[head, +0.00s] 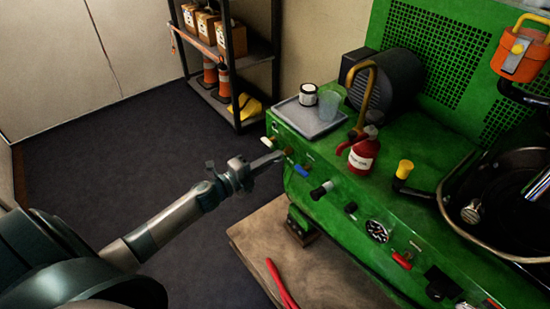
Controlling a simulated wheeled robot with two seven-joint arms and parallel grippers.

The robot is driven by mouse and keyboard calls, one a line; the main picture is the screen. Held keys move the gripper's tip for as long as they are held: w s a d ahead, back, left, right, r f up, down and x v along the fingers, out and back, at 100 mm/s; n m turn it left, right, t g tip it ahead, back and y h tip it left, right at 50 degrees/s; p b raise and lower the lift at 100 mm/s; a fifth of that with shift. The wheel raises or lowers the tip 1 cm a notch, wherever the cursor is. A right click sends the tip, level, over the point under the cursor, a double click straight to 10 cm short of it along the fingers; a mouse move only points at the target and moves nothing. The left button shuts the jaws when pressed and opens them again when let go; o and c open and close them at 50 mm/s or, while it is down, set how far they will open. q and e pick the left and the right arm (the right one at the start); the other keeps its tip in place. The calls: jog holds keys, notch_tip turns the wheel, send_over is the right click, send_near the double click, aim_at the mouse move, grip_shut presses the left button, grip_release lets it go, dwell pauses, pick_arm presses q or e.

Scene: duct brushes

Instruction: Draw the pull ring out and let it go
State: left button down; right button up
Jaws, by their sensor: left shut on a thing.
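My left gripper (276,158) reaches from the left to the left end of the front panel on the green machine (335,215). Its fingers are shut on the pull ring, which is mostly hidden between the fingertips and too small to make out. A small brass-coloured fitting (289,151) shows on the panel beside the fingertips. I cannot tell how far the ring stands out from the panel. My right gripper is not in view.
A shelf rack (236,75) stands behind. Floor left of the machine is clear.

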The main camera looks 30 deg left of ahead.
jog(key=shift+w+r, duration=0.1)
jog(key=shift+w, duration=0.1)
pick_arm(q)
jog(key=shift+s+a, duration=0.1)
jog(key=shift+s, duration=0.1)
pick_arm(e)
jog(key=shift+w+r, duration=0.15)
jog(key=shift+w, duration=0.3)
pick_arm(q)
jog(key=shift+s, duration=0.15)
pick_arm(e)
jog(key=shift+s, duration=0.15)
pick_arm(q)
jog(key=shift+s+a+f, duration=0.1)
jog(key=shift+s, duration=0.05)
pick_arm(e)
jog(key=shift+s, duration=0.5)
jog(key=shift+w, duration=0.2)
